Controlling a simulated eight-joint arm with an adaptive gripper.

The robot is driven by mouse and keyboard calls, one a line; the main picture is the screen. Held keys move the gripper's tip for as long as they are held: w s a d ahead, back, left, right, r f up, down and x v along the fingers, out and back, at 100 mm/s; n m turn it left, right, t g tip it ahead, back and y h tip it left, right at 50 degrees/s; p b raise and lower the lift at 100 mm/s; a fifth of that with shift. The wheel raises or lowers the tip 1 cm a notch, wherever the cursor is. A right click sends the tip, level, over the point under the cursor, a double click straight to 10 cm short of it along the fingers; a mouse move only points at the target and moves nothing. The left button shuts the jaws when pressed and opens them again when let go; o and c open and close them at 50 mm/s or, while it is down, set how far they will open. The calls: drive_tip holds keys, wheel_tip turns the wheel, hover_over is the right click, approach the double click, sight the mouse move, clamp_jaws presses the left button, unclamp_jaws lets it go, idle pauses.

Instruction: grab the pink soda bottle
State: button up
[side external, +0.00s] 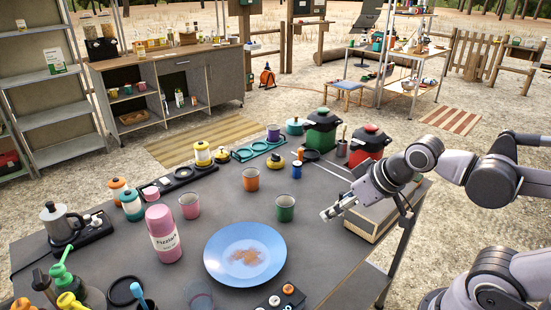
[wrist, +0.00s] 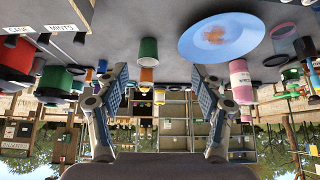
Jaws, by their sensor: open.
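The pink soda bottle (side external: 163,238) stands upright on the grey tailgate table, left of the blue plate, with a pale label around its body. It also shows in the wrist view (wrist: 240,82), where the scene is upside down, just right of the right-hand finger. My gripper (side external: 328,212) is over the right part of the table, across the plate from the bottle and well apart from it. In the wrist view my gripper (wrist: 158,80) has its two fingers spread wide with nothing held between them.
A blue plate (side external: 225,262) lies between my gripper and the bottle. A pink cup (side external: 189,206) stands close behind the bottle. A green cup (side external: 285,208) and an orange cup (side external: 250,180) stand behind the plate. A clear cup (side external: 199,296) is near the front.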

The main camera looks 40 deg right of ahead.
idle(0.3)
wheel_tip(320, 180, up, 7)
hover_over(151, 193)
drive_tip(key=s, duration=0.3)
drive_tip(key=shift+s+d+r+g, duration=0.1)
drive_tip(key=shift+d+r+g, duration=0.1)
drive_tip(key=shift+d+g, duration=0.1)
drive_tip(key=shift+a+f, duration=0.2)
drive_tip(key=shift+a, duration=0.1)
drive_tip(key=x, duration=0.4)
drive_tip(key=shift+w+f, duration=0.1)
drive_tip(key=shift+w, duration=0.15)
drive_tip(key=shift+d+x, duration=0.2)
drive_tip(key=shift+x, duration=2.95)
clamp_jaws()
